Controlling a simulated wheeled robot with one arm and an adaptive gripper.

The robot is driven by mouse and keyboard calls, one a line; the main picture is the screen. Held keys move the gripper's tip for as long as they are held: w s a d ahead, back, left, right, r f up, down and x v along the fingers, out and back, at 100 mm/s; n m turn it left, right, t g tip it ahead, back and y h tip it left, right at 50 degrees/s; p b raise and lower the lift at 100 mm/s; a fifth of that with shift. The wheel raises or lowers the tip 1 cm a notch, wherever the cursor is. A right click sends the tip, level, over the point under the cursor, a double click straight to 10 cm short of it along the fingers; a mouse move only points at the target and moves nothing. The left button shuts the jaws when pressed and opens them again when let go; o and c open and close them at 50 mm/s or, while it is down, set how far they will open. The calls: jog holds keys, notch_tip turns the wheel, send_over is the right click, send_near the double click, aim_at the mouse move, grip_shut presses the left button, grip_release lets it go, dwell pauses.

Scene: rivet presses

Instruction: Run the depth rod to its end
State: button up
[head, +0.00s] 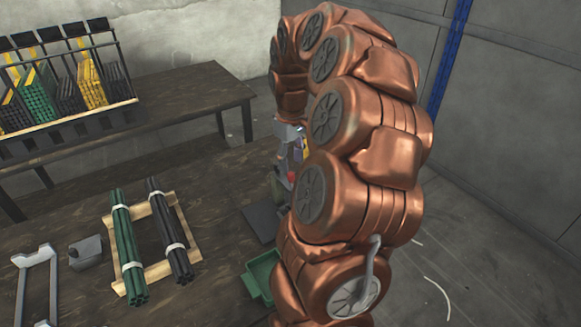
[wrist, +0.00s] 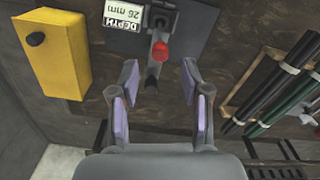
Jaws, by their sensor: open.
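In the wrist view, a red ball knob (wrist: 161,51) sits on a dark grey rod or lever of the press, just below a white sign (wrist: 108,17) that reads "DEPTH 26 mm" upside down. The knob is probably part of the depth rod; I cannot tell for sure. My gripper (wrist: 160,65) is open, its two purple-padded fingers on either side of the rod and knob with gaps, apparently not touching. In the head view my copper arm hides most of the press; a small red part (head: 291,175) shows beside it.
A yellow box (wrist: 52,52) with a black button stands left in the wrist view. In the head view, green rods (head: 128,247) and black rods (head: 171,230) lie on a wooden rack (head: 158,270). A green bin (head: 256,283) is by my arm. A rod rack (head: 70,125) stands on the back table.

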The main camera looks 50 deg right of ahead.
aim_at(291, 173)
notch_tip(291, 173, up, 9)
jog(key=shift+f, duration=0.2)
dwell(0.7)
